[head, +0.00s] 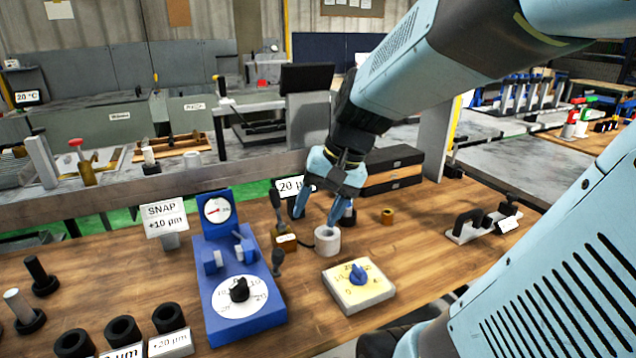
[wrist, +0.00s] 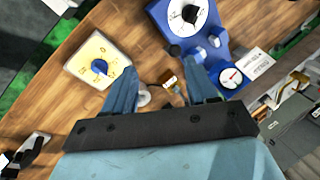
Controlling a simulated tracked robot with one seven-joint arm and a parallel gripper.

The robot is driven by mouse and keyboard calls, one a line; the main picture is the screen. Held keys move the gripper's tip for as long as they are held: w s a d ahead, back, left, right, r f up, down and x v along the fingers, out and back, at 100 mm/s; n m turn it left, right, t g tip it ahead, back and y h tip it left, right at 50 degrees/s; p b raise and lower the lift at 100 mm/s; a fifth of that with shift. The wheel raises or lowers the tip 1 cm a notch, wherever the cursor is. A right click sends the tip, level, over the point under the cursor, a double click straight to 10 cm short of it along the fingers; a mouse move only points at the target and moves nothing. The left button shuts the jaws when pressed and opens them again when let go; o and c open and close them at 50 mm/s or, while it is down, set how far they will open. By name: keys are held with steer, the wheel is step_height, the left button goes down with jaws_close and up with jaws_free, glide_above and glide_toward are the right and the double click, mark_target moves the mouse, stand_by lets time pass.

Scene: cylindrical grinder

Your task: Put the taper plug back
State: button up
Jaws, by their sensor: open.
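My gripper (head: 317,214) is open, pointing down over the middle of the wooden bench. Its two spread blue fingers also show in the wrist view (wrist: 156,78). A short pale cylinder (head: 327,241) stands just below the fingertips; in the wrist view it is partly hidden by a finger (wrist: 144,98). Left of it is a small brass block (head: 286,241) with a white label, also between the fingers in the wrist view (wrist: 169,79). A dark-handled piece (head: 276,201) rises at the block. I cannot tell for certain which piece is the taper plug.
A blue gauge stand (head: 241,322) with dials is to the left. A cream dial box (head: 337,287) is in front. Black rings (head: 122,330) stand at front left.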

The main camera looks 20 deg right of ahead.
steer(key=s+d+r+n+t+h, duration=0.2)
steer(key=s+r+n+t+h, duration=0.1)
steer(key=r, duration=0.3)
steer(key=shift+s+d+n+h, duration=0.3)
steer(key=shift+s+n, duration=0.2)
steer(key=shift+n, duration=0.3)
stand_by(0.4)
